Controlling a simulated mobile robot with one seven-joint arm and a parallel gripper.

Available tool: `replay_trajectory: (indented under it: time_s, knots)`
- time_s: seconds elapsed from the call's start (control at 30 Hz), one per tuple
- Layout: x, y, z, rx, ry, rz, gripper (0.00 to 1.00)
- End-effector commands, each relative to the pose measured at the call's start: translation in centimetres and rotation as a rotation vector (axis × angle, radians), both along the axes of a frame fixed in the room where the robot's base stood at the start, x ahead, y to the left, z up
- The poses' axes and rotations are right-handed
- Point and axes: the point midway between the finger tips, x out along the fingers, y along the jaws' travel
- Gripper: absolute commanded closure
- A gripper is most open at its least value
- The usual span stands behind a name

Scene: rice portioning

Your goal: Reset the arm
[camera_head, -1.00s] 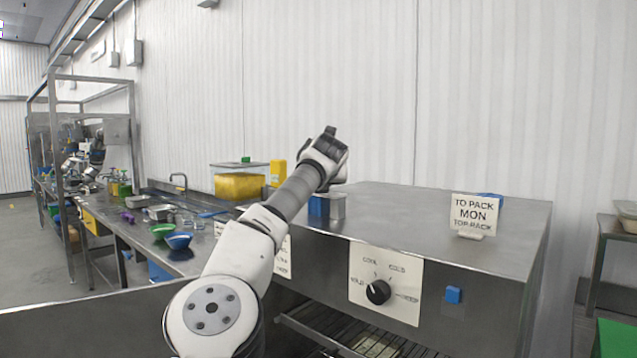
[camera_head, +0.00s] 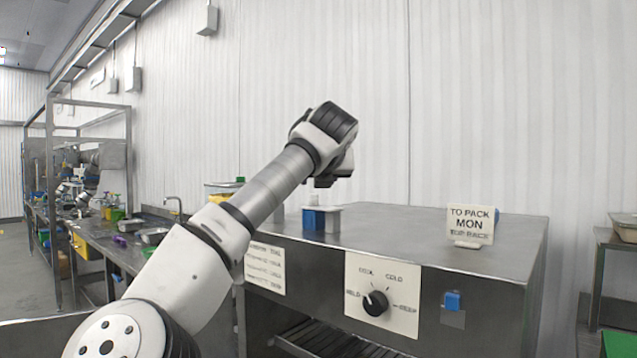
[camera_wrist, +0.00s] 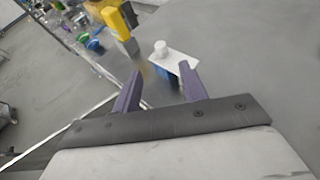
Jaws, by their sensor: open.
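My gripper (camera_wrist: 160,85) is open in the wrist view, with its two purple fingers apart and nothing between them. In the head view my arm is raised and reaches up to the right over the steel cabinet. The gripper's fingers cannot be made out there. Beyond the fingers in the wrist view lie a white card with a round white knob (camera_wrist: 161,48) and a yellow object (camera_wrist: 115,22).
The steel cabinet (camera_head: 430,240) carries a dial (camera_head: 375,303), a blue button (camera_head: 451,300), a sign (camera_head: 470,224) and a blue block (camera_head: 313,219). A cluttered bench (camera_head: 125,255) runs off left. The cabinet top's right part is mostly clear.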

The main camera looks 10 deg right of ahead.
Motion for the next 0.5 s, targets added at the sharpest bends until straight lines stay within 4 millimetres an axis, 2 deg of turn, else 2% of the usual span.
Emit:
replay_trajectory:
  time_s: [0.17, 0.5]
  knots:
    - [-0.77, 0.05, 0.3, 0.0, 0.0, 0.0, 0.57]
    - [-0.78, 0.06, 0.33, 0.0, 0.0, 0.0, 0.57]
